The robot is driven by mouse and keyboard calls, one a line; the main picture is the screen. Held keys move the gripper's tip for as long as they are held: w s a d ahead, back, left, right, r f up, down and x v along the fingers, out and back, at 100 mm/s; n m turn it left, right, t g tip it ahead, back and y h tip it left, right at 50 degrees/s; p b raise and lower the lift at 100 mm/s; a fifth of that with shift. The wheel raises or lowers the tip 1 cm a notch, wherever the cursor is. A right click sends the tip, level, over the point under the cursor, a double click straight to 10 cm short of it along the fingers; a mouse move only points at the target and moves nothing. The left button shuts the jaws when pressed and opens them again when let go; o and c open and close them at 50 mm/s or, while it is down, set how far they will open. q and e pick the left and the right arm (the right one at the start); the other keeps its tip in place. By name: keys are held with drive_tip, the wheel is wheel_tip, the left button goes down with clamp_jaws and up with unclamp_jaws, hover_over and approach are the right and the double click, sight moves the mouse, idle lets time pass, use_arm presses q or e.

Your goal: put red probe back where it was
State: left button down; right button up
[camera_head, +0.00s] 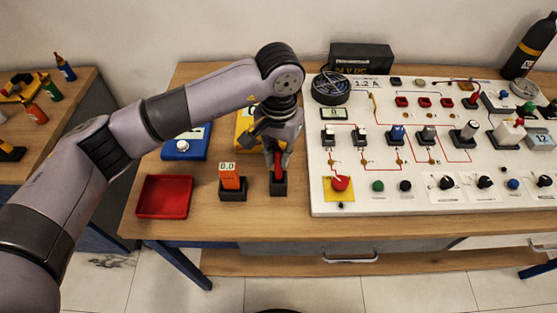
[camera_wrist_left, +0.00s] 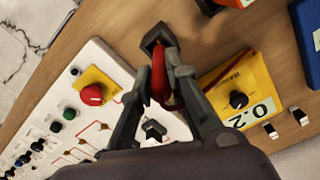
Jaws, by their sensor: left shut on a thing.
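The red probe (camera_head: 277,166) is upright between the fingers of my left gripper (camera_head: 277,158), which is shut on it. Its lower end is at a small black holder (camera_head: 278,185) on the bench. In the left wrist view the probe (camera_wrist_left: 159,75) lies between the two fingertips (camera_wrist_left: 160,72), with its tip at the opening of the black holder (camera_wrist_left: 151,40). I cannot tell how deep the tip sits. A dark red lead runs from the probe toward a yellow meter (camera_wrist_left: 240,92). My right gripper is not in view.
An orange device reading 0.0 (camera_head: 231,179) stands in a black holder just left. A red tray (camera_head: 164,198) and a blue meter (camera_head: 186,145) are farther left. The white panel (camera_head: 390,200) with knobs and switches stands close on the right. The bench front (camera_head: 260,220) is clear.

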sight(278, 166)
use_arm(q)
wheel_tip(278, 166, down, 4)
drive_tip(key=shift+f+p, duration=0.1)
drive_tip(key=shift+p, duration=0.5)
drive_tip(key=shift+f+b, duration=0.15)
drive_tip(key=shift+b, duration=0.2)
drive_tip(key=c, duration=1.6)
unclamp_jaws()
drive_tip(key=shift+o, duration=0.2)
